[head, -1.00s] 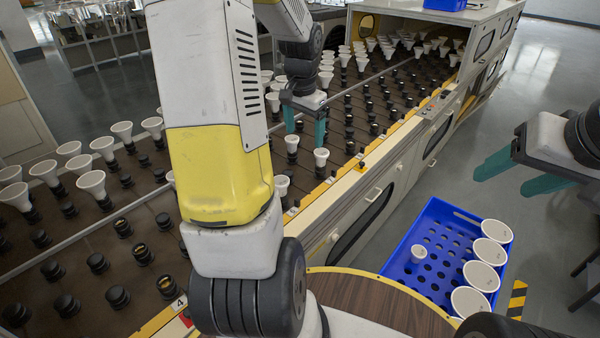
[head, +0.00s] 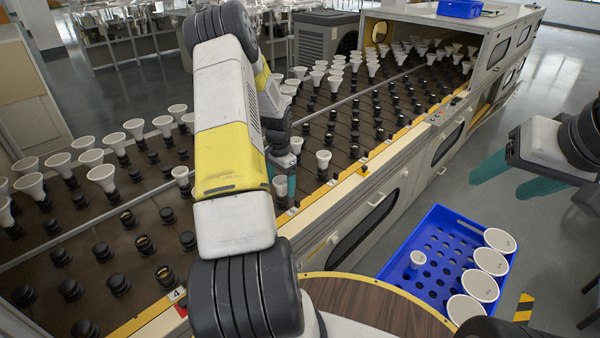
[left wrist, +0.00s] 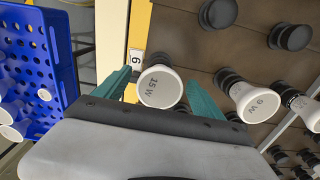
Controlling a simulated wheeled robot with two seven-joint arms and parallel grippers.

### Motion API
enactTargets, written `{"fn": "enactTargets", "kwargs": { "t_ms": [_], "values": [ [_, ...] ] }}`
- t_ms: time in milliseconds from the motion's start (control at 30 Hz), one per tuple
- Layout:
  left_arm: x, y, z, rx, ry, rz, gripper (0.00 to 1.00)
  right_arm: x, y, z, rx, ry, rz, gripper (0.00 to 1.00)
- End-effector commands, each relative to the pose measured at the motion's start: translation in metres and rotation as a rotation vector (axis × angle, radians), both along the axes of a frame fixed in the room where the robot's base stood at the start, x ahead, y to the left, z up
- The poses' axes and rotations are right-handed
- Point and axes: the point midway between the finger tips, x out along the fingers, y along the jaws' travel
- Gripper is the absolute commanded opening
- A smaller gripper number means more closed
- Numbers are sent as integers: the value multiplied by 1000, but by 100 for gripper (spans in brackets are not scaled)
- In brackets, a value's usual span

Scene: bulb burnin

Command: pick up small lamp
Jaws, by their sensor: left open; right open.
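In the left wrist view a small white lamp (left wrist: 159,88) marked 15 W faces the camera between the two green fingers of my open left gripper (left wrist: 160,92). I cannot tell whether either finger touches it. Another small lamp (left wrist: 251,103), marked 9 W, stands to its right in a black socket. In the head view my left gripper (head: 283,172) is partly hidden by my arm, at the near edge of the rack beside a small lamp (head: 281,185). Another small lamp (head: 323,160) stands to the right. My right gripper (head: 496,184) is open and empty, over the floor.
The dark rack (head: 225,230) carries rows of black sockets, many empty, and several larger white lamps (head: 102,177). A blue crate (head: 405,250) holds one small lamp (head: 417,257) and several large ones at its right side. A round wooden table (head: 370,305) stands in front.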

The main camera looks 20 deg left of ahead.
Motion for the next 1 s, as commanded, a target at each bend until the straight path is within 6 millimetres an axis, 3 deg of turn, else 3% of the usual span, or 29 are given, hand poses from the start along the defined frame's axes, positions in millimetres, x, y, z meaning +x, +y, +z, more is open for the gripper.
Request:
{"fn": "enactTargets", "kwargs": {
  "t_ms": [133, 400, 767, 1000],
  "values": [
    [0, 0, -18, 0, 0, 0, 79, 0, 0, 0, 0, 0, 0, 61],
    [1, 0, -21, 1, -1, 0, 79, 0, 0, 0, 0, 0, 0, 61],
    [1, 0, -20, 1, -1, 0, 12, 0, 0, 0, 0, 0, 0, 61],
    [1, 0, -19, 1, -1, 0, 12, 0, 0, 0, 0, 0, 0, 61]
  ]
}}
